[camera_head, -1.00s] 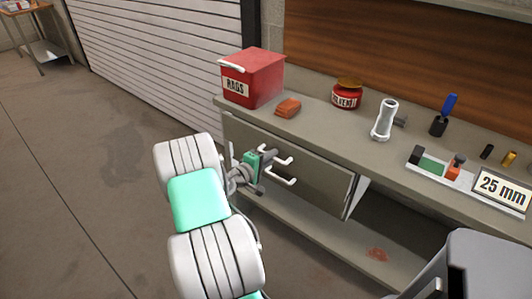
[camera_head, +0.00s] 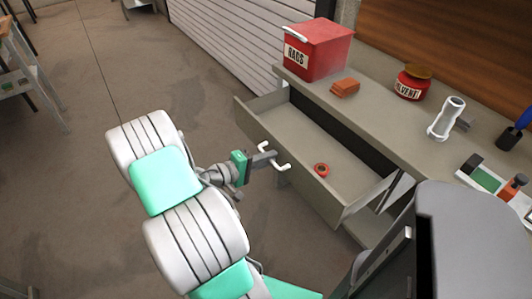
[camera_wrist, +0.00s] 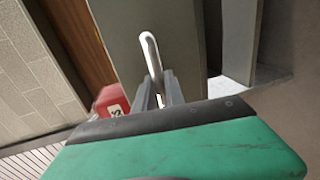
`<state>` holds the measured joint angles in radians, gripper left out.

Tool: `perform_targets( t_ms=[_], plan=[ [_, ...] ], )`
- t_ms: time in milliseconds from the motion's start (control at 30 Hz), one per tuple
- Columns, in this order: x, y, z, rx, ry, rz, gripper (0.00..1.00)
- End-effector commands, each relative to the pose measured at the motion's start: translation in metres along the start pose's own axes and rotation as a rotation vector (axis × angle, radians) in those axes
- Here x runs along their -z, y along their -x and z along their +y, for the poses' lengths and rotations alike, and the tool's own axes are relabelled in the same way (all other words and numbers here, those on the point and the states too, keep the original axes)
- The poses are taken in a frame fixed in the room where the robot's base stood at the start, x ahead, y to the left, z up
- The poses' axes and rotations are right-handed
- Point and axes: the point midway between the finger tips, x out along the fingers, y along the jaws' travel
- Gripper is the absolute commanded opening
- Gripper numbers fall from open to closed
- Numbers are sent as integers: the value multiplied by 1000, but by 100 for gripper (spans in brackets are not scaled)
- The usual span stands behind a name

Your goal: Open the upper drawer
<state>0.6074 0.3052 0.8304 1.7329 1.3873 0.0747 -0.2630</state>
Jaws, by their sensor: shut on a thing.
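The upper drawer (camera_head: 312,192) is pulled out from under the grey workbench, with its inside visible from above. A white bar handle (camera_head: 284,166) is on its front. My gripper (camera_head: 272,158) is shut on this handle, at the drawer's front face. In the wrist view the handle (camera_wrist: 150,52) runs up from between the two grey fingers (camera_wrist: 160,92). The fingers hide part of the handle. A small red ring-shaped thing (camera_head: 321,170) lies on the drawer floor.
On the bench top stand a red rags box (camera_head: 318,50), an orange-brown block (camera_head: 345,87), a solvent can (camera_head: 412,83) and a white pipe fitting (camera_head: 446,118). A roller shutter (camera_head: 225,45) is behind. Open floor (camera_head: 100,75) lies to the left.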

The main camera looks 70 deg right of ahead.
Motion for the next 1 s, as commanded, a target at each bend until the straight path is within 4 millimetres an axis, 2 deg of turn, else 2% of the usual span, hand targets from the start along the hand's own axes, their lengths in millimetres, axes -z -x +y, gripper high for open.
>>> perform_targets(
  t_ms=[433,467,567,800,867,1000],
  plan=[
    [-3,2,-1,-1,1,-10,0],
    [-3,2,-1,-1,1,-10,15],
    [-3,2,-1,-1,1,-9,23],
    [-2,3,-1,0,0,-7,23],
    [-1,7,-1,0,0,-5,23],
    [0,30,0,0,1,-1,23]
  ],
)
